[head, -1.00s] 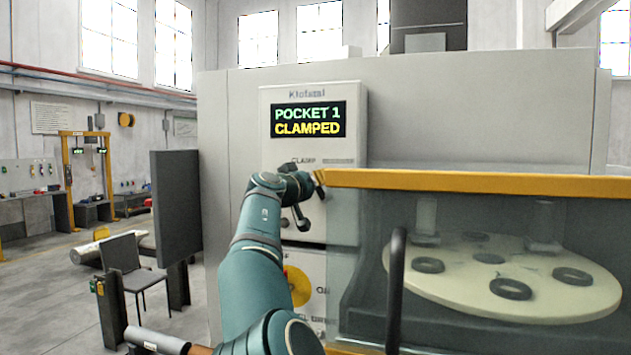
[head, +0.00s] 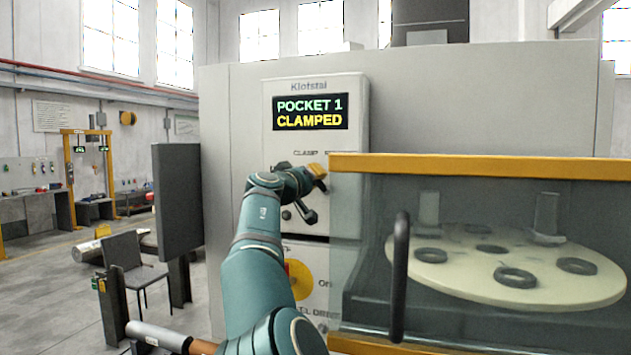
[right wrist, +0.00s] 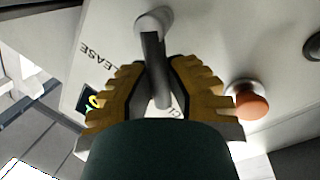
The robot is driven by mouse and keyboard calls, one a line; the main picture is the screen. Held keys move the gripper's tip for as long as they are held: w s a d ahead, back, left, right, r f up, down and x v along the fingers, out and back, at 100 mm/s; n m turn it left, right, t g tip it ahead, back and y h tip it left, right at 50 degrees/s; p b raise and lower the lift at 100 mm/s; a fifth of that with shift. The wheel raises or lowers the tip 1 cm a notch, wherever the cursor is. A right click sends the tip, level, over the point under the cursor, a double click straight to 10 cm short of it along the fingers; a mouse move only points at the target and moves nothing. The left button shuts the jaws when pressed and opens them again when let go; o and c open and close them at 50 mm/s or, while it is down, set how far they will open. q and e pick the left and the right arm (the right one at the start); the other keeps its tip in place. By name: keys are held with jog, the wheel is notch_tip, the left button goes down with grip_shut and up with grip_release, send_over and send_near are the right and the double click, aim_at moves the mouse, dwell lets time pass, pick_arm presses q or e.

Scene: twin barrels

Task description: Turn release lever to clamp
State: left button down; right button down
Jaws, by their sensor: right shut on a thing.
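The grey machine's control panel (head: 340,155) carries a display (head: 310,112) reading "POCKET 1 CLAMPED", with a partly hidden clamp label below it. My right arm reaches up to the panel. Its gripper (head: 318,172) sits below the label and hides most of the lever there. In the right wrist view, the dark grey lever (right wrist: 153,55) stands out from a pale round hub. The yellow ridged fingers of my right gripper (right wrist: 157,92) are closed around it. Part of the word "RELEASE" shows beside the lever, and "CL" shows near its tip. My left gripper is not visible.
A glass guard with a yellow top rail (head: 480,166) and black handle (head: 400,275) stands close right of my arm. Behind it is a round pale table (head: 455,283). An orange knob (right wrist: 252,103) sits near the fingers. A dark upright panel (head: 178,195) stands left.

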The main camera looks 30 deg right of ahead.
jog(key=c, duration=0.9)
grip_release()
jog(key=v, duration=1.2)
jog(key=shift+w+f, duration=0.1)
